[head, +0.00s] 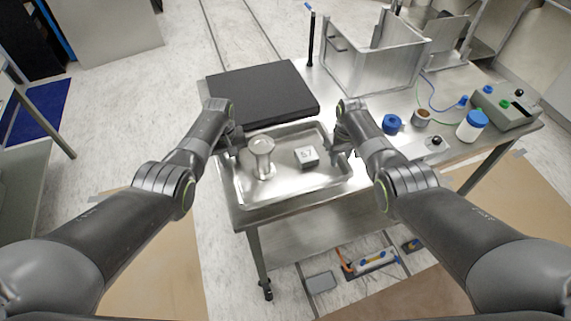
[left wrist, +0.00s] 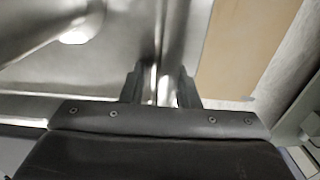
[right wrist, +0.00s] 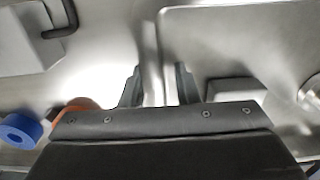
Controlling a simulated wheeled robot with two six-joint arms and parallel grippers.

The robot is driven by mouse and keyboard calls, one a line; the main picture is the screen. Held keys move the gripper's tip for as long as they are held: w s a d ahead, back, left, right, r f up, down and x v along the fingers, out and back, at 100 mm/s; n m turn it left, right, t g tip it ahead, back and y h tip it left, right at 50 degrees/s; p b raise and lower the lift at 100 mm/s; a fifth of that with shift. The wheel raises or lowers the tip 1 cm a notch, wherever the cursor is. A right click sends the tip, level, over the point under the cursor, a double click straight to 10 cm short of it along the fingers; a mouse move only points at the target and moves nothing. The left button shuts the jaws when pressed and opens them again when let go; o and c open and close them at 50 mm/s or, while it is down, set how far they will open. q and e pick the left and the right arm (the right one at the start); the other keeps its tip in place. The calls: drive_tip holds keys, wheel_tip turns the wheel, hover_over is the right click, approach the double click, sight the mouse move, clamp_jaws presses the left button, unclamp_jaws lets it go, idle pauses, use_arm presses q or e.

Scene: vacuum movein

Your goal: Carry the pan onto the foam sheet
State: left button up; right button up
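The pan (head: 290,194) is a shallow metal tray lying at the table's front left. It holds a shiny flanged metal piece (head: 262,158) and a small block marked 57 (head: 306,156). The foam sheet (head: 262,90) is a flat black slab directly behind the pan, with nothing on it. My left gripper (head: 236,148) is at the pan's left rim; in the left wrist view its open fingers (left wrist: 160,88) straddle the rim. My right gripper (head: 342,148) is at the right rim; in the right wrist view its open fingers (right wrist: 158,88) straddle that rim, with gaps visible.
An open metal box (head: 375,65) stands behind on the right, with a thin black post (head: 311,40) beside it. A blue ring (head: 393,124), a small orange-brown cup (head: 422,116), a blue-capped jar (head: 471,127) and a control box (head: 505,108) stand on the right.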

use_arm(q)
clamp_jaws()
use_arm(e)
clamp_jaws()
idle(0.9)
use_arm(q)
drive_tip(key=shift+w+r, duration=0.15)
use_arm(e)
drive_tip(key=shift+w+r, duration=0.15)
drive_tip(key=shift+r, duration=0.05)
